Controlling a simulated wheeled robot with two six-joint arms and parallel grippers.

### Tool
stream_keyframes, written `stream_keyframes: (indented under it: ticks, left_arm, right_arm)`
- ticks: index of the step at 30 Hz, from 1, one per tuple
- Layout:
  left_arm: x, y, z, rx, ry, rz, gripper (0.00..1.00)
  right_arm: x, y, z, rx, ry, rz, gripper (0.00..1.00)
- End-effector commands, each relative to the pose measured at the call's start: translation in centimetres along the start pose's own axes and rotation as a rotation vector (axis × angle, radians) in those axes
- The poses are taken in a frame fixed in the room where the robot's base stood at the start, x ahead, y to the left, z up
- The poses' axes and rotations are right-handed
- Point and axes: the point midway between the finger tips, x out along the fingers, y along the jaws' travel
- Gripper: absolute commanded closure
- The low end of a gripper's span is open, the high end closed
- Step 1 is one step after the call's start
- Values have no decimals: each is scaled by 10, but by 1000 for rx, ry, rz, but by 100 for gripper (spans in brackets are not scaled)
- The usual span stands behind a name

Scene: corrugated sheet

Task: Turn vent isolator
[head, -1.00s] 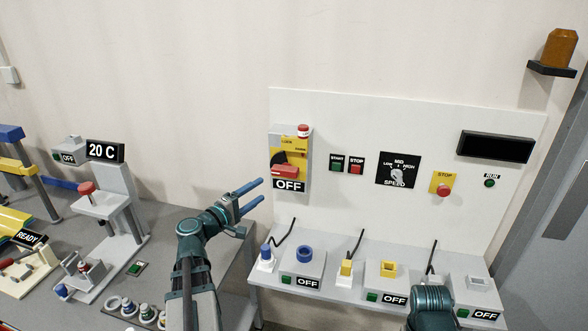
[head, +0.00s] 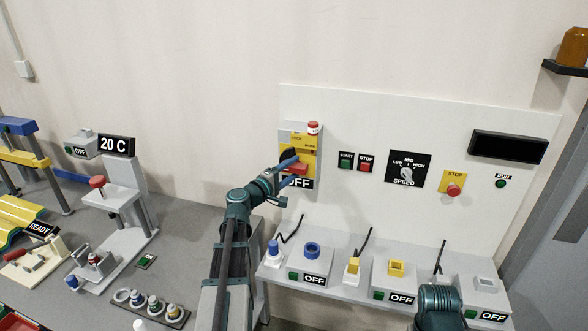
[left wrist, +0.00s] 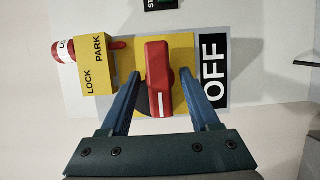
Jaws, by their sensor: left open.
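The vent isolator (head: 310,144) is a grey box with a yellow plate on the white wall panel, with an OFF sign (head: 300,184) below. Its red handle (head: 299,169) has a white stripe. In the left wrist view the handle (left wrist: 158,85) lies between the blue fingers of my left gripper (left wrist: 160,74), with gaps on both sides. The left gripper (head: 291,170) is open at the isolator and partly covers the handle in the head view. LOCK and PARK show on the yellow plate (left wrist: 95,68). My right gripper is out of view.
START and STOP buttons (head: 357,161), a speed dial (head: 405,173) and a yellow STOP plate (head: 453,181) sit right of the isolator. Below is a shelf (head: 340,292) with plugs and sockets. A bench with devices (head: 118,200) stands at left.

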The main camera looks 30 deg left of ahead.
Motion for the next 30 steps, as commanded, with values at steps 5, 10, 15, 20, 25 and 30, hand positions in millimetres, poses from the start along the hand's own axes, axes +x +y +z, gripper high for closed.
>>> stream_keyframes:
  ticks: [5, 10, 15, 20, 25, 30]
  left_arm:
    - [10, 0, 0, 0, -1, 0, 38]
    - [11, 0, 1, 0, 0, 0, 38]
    - [11, 0, 0, 0, 0, 0, 45]
    - [11, 0, 0, 0, 0, 0, 74]
    - [11, 0, 0, 0, 0, 0, 100]
    - [11, 0, 0, 1, 0, -1, 100]
  right_arm:
    - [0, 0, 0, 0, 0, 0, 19]
    - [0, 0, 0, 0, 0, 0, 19]
    - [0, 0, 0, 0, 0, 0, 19]
    - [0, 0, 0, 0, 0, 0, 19]
    - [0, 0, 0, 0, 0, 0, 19]
    - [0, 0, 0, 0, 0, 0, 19]
